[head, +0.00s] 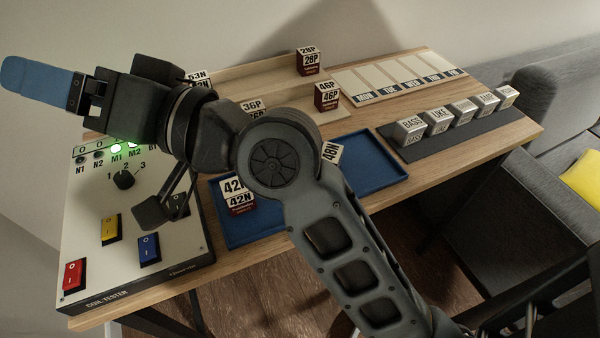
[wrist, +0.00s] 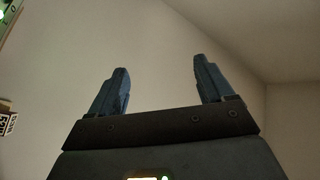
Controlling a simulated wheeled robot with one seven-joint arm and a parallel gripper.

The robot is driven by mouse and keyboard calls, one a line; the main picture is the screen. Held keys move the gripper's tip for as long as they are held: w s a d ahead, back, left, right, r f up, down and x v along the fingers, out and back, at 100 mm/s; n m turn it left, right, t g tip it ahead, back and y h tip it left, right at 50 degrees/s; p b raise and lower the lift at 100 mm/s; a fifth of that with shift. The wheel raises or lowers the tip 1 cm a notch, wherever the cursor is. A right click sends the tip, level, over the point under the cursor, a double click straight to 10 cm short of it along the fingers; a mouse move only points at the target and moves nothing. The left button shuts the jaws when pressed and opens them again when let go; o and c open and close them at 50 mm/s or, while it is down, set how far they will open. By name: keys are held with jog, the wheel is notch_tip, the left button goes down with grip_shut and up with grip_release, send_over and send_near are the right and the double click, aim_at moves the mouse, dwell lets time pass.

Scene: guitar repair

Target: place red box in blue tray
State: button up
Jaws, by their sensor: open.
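The blue tray (head: 375,163) lies on the wooden table, partly hidden behind my arm. A red box labelled 42N (head: 239,202) stands in its left part, and a box labelled 48N (head: 331,152) is at its upper edge, partly covered by my arm. Red boxes labelled 28P (head: 309,62) and 46P (head: 327,96) stand on the wooden shelf behind; 36P and 53N are partly hidden by my arm. My gripper (head: 30,76) is at the upper left, away from the boxes, pointing at the wall. In the wrist view the gripper (wrist: 162,76) is open and empty.
A coil tester (head: 85,215) with coloured switches and lit green lamps stands at the table's left. A dark strip with several silver cubes (head: 462,110) lies at the right, beside a day-marked board (head: 395,80). A grey sofa (head: 560,75) stands right of the table.

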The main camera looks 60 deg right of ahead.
jog(key=s+d+f+m+g+h, duration=0.2)
jog(key=s+f+h, duration=0.5)
jog(key=s+f, duration=0.85)
jog(key=s+d+f+n, duration=0.1)
jog(key=s+d+n, duration=0.1)
jog(key=s, duration=0.4)
jog(key=s+d+f+n+g, duration=0.1)
jog(key=s+d+f+n, duration=0.1)
jog(key=s, duration=0.3)
jog(key=s+d+f+n+g, duration=0.1)
jog(key=s+d+n, duration=0.1)
jog(key=s, duration=0.4)
jog(key=shift+s+f+n, duration=0.3)
jog(key=shift+s+n, duration=0.05)
jog(key=shift+n, duration=0.45)
